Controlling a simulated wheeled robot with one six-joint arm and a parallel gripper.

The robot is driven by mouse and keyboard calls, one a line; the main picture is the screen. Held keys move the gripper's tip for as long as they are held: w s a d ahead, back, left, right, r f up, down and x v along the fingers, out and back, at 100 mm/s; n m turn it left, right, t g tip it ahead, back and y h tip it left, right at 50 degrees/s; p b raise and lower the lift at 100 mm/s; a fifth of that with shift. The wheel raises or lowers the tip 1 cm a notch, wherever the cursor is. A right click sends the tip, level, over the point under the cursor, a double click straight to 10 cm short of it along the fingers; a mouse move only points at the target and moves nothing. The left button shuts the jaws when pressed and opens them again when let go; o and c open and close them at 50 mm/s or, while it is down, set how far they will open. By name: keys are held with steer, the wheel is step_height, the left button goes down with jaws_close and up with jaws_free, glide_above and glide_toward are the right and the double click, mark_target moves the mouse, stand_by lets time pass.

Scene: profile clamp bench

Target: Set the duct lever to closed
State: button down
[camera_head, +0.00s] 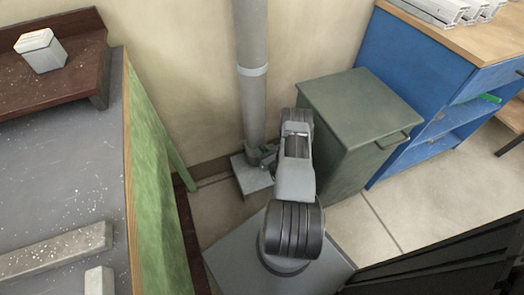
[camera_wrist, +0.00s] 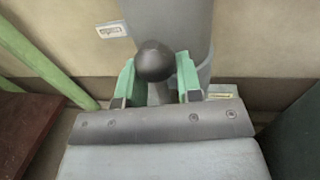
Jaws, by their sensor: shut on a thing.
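The duct (camera_head: 250,95) is a grey vertical pipe against the wall, with a light band around it. It also fills the top middle of the wrist view (camera_wrist: 180,25). The duct lever (camera_wrist: 154,62) shows there as a dark round knob on a short stem in front of the pipe. My gripper (camera_wrist: 156,72) has its green fingers on both sides of the knob and is shut on it. In the head view, my gripper (camera_head: 263,154) is low at the pipe's front, and my arm hides part of it. I cannot tell which setting the lever is at.
A green-grey cabinet (camera_head: 345,105) stands close right of my arm, beside a blue shelf unit (camera_head: 415,75). A bench with a green side (camera_head: 155,170) is at the left. A small pale label (camera_wrist: 110,30) is on the wall. Floor (camera_head: 365,225) shows before the cabinet.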

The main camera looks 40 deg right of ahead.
steer(key=shift+s+d+f+m+t+h+b, duration=0.15)
steer(key=shift+s+d+f+m+t+b, duration=0.15)
steer(key=shift+d+m+b, duration=0.7)
steer(key=shift+s+d+f+m+t+h+b, duration=0.1)
steer(key=shift+d+f+m+t+h+b, duration=0.2)
steer(key=shift+m+b, duration=1.25)
steer(key=shift+s+d+f+m+t+h+b, duration=0.15)
steer(key=shift+d+f+m+b, duration=0.4)
steer(key=shift+m, duration=1.4)
steer(key=shift+d+r, duration=0.15)
steer(key=shift+d, duration=0.1)
steer(key=c, duration=0.8)
jaws_free()
steer(key=shift+r, duration=0.15)
